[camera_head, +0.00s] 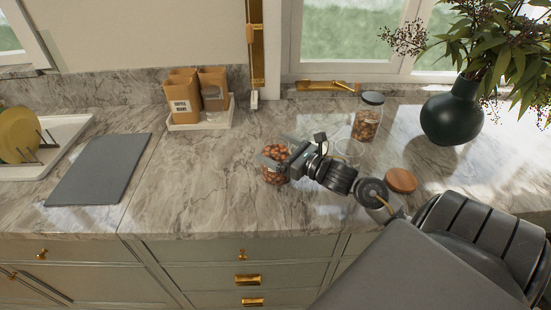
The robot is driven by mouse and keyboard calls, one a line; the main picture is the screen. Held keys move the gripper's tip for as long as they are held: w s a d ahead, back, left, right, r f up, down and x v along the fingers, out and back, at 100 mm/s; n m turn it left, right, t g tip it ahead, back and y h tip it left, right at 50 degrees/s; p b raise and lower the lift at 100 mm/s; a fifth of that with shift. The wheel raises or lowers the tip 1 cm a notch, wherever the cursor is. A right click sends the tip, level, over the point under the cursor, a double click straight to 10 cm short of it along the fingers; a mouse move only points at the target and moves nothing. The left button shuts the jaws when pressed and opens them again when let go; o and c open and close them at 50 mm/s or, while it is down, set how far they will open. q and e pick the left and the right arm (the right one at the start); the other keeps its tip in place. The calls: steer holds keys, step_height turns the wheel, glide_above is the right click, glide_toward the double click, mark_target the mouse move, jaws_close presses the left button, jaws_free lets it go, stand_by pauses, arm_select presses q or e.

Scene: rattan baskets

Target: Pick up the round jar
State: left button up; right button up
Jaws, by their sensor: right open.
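A short round glass jar (273,174) filled with brown nuts stands on the marble counter near its front edge. My right gripper (284,150) is at the jar, with its fingers at the jar's upper right part. The fingers are open, and whether they touch the glass cannot be told. The gripper hides part of the jar's right side. A taller jar (366,122) with a dark lid and nuts inside stands further back to the right. My left gripper is not in view.
A clear empty glass (349,150) and a round wooden lid (401,180) are close to my right arm. A dark green vase (452,112) with branches stands at the right. Canisters (182,99) on a tray stand at the back. A grey board (98,170) lies at the left. The counter left of the jar is clear.

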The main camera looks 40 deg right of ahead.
steer(key=shift+w+a, duration=0.15)
steer(key=shift+w, duration=0.2)
steer(key=shift+s, duration=0.1)
steer(key=c, duration=1.9)
jaws_close()
